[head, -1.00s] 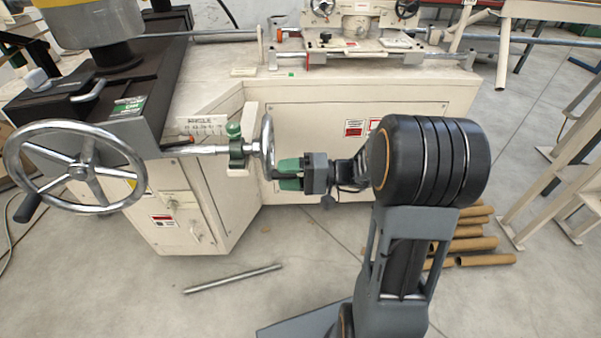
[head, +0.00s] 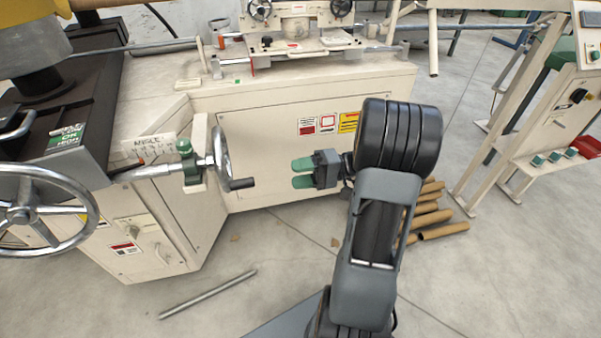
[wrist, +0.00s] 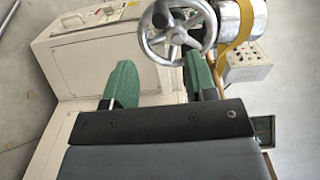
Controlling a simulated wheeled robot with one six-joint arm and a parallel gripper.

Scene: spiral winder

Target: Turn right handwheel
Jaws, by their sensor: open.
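The right handwheel (head: 217,157) is the smaller chrome wheel, seen nearly edge-on at the end of a threaded shaft. Its black crank handle (head: 241,184) points right from the lower rim. My gripper (head: 298,173) is right of the wheel in the head view, its green fingers pointing left at it with a clear gap. The gripper is open and empty. In the wrist view a chrome spoked wheel (wrist: 171,54) shows beyond the open gripper (wrist: 160,66), nearer the right finger, which hides part of its right side. Contact there cannot be told.
A larger chrome handwheel (head: 85,212) is at the far left, cut by the frame edge. The cream machine cabinet (head: 270,135) stands behind the gripper. A metal rod (head: 208,294) lies on the floor. Brown tubes (head: 430,215) lie right of my arm. A control stand (head: 560,130) is at right.

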